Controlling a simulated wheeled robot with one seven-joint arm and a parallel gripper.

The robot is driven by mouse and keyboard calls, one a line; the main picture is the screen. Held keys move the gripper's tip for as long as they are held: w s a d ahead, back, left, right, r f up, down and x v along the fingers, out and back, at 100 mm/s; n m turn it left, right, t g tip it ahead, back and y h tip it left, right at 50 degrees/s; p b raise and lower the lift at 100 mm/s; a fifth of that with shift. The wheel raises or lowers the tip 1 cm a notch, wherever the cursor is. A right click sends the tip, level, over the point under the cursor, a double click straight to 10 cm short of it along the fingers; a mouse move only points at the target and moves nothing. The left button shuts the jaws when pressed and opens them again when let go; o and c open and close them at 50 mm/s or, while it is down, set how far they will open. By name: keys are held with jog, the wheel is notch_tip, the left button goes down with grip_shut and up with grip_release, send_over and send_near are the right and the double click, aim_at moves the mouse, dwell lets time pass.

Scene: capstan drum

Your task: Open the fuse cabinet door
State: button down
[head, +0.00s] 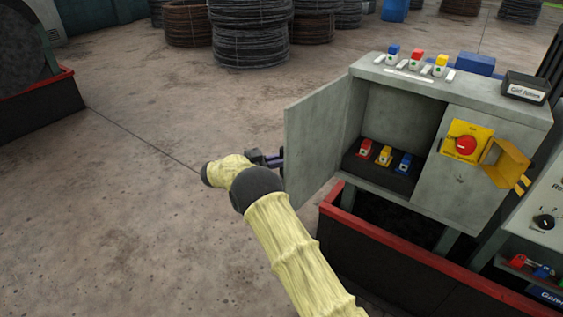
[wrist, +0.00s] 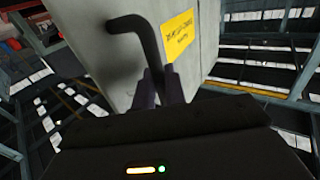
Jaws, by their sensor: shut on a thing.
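The fuse cabinet (head: 455,125) is a grey metal box at the right in the head view. Its door (head: 312,140) stands swung wide open to the left, showing the inside. My gripper (head: 277,160) is at the outer face of the door, near its free edge. In the wrist view the door (wrist: 203,45) carries a yellow label (wrist: 179,35) and a black bent handle (wrist: 146,42). My gripper's fingers (wrist: 162,85) are shut on the lower end of the handle. In the head view the handle is hidden behind the door and gripper.
Red, yellow and blue fuses (head: 385,155) sit on a dark shelf inside the cabinet. A yellow panel with a red knob (head: 466,145) is on the right front. A red-rimmed base (head: 400,245) stands below.

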jog(key=shift+w+a, duration=0.15)
jog(key=shift+w, duration=0.1)
dwell(0.3)
jog(key=c, duration=1.6)
grip_release()
jog(key=shift+o, duration=0.2)
jog(key=shift+a, duration=0.1)
jog(key=v, duration=1.2)
